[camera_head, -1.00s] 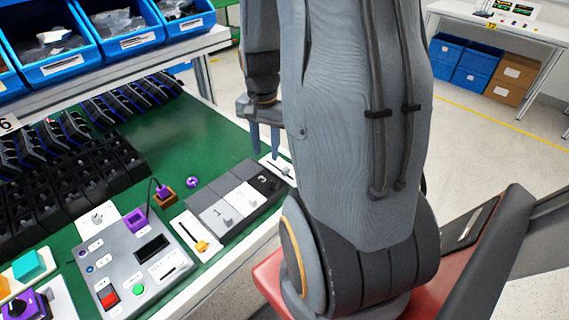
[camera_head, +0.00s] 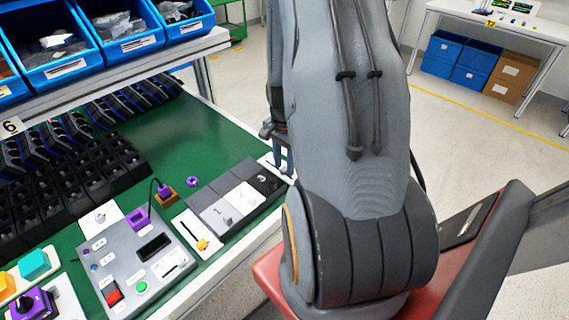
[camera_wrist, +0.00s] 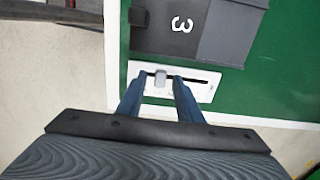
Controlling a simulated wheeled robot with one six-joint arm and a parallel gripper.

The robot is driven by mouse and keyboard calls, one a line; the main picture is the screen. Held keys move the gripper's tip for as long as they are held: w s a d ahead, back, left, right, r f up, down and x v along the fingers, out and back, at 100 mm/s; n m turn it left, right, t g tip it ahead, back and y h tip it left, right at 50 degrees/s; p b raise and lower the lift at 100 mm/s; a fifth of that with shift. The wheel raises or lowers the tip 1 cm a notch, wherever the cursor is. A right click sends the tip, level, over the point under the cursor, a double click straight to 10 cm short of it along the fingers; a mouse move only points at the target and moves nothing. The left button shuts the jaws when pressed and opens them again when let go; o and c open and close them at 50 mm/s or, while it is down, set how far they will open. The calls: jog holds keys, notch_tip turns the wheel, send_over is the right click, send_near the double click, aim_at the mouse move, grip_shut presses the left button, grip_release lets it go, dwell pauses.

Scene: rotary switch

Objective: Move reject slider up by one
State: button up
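A white slider plate (camera_wrist: 205,88) with a dark slot and a grey knob (camera_wrist: 160,77) lies beside the dark block marked 3 in the wrist view. My gripper (camera_wrist: 159,76) is open, with one blue finger on each side of the knob. A small gap seems to show on both sides of the knob. In the head view my gripper (camera_head: 282,162) is low over this plate, partly hidden by my arm, and the knob is hidden. Another white slider plate with an orange knob (camera_head: 202,244) lies nearer the control box. I cannot read a reject label on either.
A numbered block (camera_head: 238,203) lies beside the sliders. A grey control box (camera_head: 125,245) with red and green buttons is at the lower left. Black racks (camera_head: 60,185) and blue bins (camera_head: 125,38) stand behind. The green table's (camera_head: 205,140) back middle is clear.

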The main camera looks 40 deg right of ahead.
jog(key=shift+f, duration=0.2)
grip_shut()
jog(key=shift+w+a, duration=0.1)
jog(key=shift+w, duration=1.25)
grip_release()
notch_tip(320, 180, up, 8)
jog(key=b, duration=0.2)
jog(key=shift+f, duration=0.1)
